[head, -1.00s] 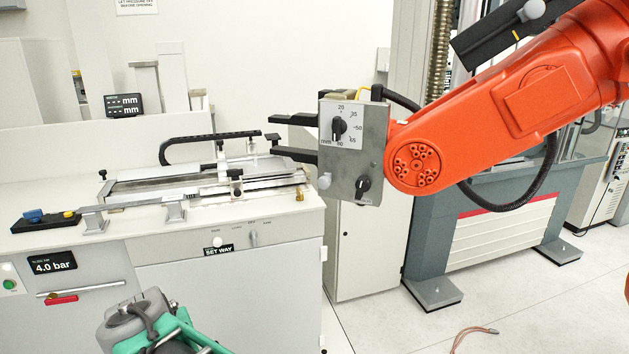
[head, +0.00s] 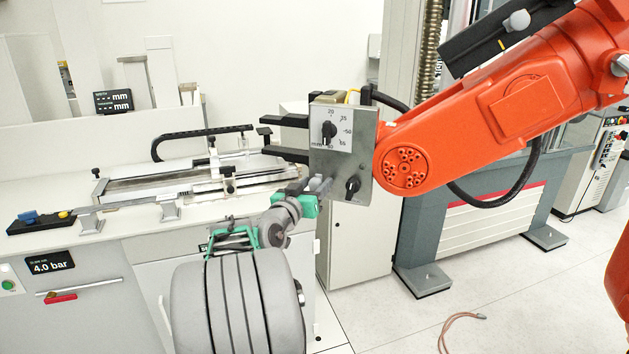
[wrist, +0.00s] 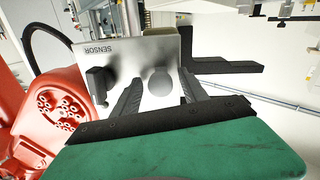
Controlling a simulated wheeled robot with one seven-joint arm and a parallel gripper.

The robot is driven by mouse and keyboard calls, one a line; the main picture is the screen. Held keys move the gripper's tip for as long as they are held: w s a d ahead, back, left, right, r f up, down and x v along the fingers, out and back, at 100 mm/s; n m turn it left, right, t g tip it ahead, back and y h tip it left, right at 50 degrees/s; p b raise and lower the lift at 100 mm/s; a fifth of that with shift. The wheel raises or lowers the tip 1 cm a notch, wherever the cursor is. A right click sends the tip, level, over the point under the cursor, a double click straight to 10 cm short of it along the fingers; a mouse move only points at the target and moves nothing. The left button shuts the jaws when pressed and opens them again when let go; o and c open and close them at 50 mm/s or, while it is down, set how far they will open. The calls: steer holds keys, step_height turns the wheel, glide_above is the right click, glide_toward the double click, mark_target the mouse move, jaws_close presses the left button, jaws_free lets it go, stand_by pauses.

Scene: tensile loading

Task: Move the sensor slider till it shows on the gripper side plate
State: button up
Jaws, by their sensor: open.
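The orange arm's grey side plate (head: 341,160) carries a numbered dial (head: 329,131) above and a black knob (head: 353,187) at the lower right. In the wrist view the plate (wrist: 131,54) reads SENSOR, with the black knob (wrist: 100,82) to the left. A grey round knob (wrist: 160,82), which looks like the slider's handle, sits on the plate. My gripper (wrist: 160,90) is open, one dark finger on each side of the round knob, with gaps visible. In the head view my green-and-grey gripper (head: 317,190) is at the plate's lower left and partly hides that area.
The orange arm's black jaws (head: 285,138) extend left from the plate. A bench (head: 60,190) with a rail fixture stands left. A small display (head: 114,101) at the back shows dashes and mm. A cable (head: 460,320) lies on the floor.

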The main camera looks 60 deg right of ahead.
steer(key=shift+c, duration=0.3)
jaws_close()
stand_by(0.3)
stand_by(0.8)
